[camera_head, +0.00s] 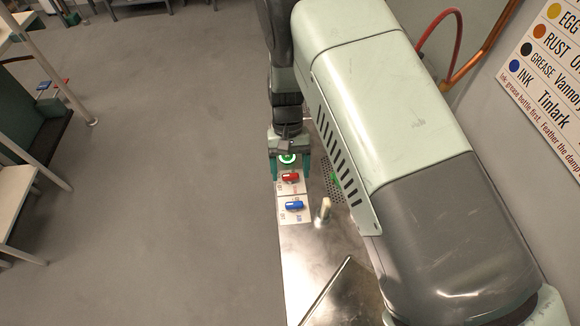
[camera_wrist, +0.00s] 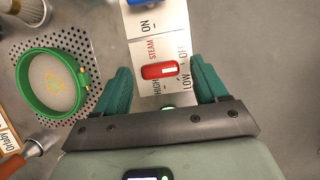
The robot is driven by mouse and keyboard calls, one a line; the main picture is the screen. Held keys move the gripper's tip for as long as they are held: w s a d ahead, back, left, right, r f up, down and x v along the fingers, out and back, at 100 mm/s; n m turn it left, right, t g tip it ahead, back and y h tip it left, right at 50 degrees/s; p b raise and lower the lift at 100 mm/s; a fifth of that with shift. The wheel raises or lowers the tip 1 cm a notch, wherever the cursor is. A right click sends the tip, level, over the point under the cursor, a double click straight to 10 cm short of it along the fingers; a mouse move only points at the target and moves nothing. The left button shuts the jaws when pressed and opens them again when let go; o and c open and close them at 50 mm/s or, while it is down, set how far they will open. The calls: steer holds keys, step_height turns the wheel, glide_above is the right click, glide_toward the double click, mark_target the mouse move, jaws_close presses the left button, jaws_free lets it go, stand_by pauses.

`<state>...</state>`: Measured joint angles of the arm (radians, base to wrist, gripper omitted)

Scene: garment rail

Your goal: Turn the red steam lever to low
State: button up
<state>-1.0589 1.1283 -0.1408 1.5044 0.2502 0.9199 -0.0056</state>
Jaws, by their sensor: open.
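The red steam lever (camera_head: 289,178) lies on a white label plate (camera_wrist: 172,50) on the metal bench. In the wrist view the lever (camera_wrist: 158,71) is a short red handle lying crosswise, between the printed words HIGH on the left and LOW on the right. I cannot tell which setting it is at. My gripper (camera_head: 289,167) is over the plate, with its teal fingers apart. In the wrist view my gripper (camera_wrist: 161,68) has one finger to each side of the lever, with gaps between; nothing is held.
A blue lever (camera_head: 294,206) sits beside the red one, near ON/OFF lettering. A green-rimmed round thing (camera_wrist: 52,85) rests on a perforated plate (camera_wrist: 88,45) to the left in the wrist view. A pale upright brush-like thing (camera_head: 323,211) stands close by. Open floor lies left of the bench.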

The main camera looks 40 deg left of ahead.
steer(key=shift+c, duration=0.3)
steer(key=c, duration=1)
steer(key=shift+m, duration=0.3)
steer(key=m, duration=0.2)
steer(key=m+g+y, duration=0.1)
steer(key=m, duration=0.1)
steer(key=shift+w+d+y, duration=0.15)
steer(key=shift+d+y, duration=0.05)
steer(key=shift+y, duration=0.1)
steer(key=shift+d+m+y, duration=0.1)
steer(key=shift+m+y, duration=0.7)
steer(key=shift+m, duration=1.2)
steer(key=o, duration=1.1)
steer(key=shift+c, duration=0.2)
